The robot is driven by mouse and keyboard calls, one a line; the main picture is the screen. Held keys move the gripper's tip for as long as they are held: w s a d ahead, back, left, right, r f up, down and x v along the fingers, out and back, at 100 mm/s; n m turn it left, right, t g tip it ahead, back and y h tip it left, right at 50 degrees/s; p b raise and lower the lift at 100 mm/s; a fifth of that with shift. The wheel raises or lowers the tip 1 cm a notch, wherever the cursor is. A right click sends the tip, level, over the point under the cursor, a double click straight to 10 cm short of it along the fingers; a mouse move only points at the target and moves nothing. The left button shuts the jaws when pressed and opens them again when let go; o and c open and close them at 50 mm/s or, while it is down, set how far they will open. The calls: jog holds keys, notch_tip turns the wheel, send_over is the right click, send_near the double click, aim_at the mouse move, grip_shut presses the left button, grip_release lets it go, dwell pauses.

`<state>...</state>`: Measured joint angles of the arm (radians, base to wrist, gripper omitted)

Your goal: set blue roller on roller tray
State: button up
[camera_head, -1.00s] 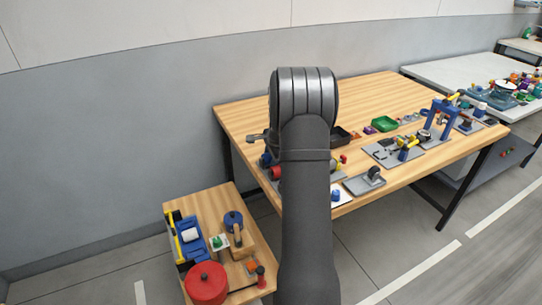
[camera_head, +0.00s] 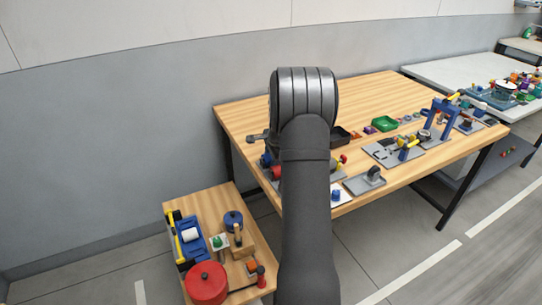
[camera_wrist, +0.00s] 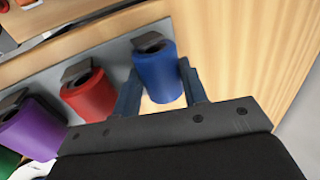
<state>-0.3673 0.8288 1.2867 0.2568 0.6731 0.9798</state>
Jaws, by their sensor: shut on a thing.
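In the wrist view the blue roller (camera_wrist: 155,66) stands between the two fingers of my gripper (camera_wrist: 159,77), which is shut on it. Its dark end faces up and away from me. It is at the end of a row on a grey strip (camera_wrist: 118,52), and I cannot tell whether it touches the strip. In the head view my arm hides the gripper and the blue roller. A shallow grey tray (camera_head: 352,187) with a dark roller-like piece on it lies at the table's front edge; I cannot tell whether it is the roller tray.
A red roller (camera_wrist: 89,94) and a purple roller (camera_wrist: 30,127) stand beside the blue one. Bare wood (camera_wrist: 225,40) lies to its right. In the head view, fixtures and a green bin (camera_head: 384,124) stand further right on the table. A low table (camera_head: 203,205) with a red pot is at front left.

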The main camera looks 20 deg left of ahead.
jog(key=o, duration=1.4)
jog(key=shift+r, duration=4)
jog(key=shift+f, duration=3.4)
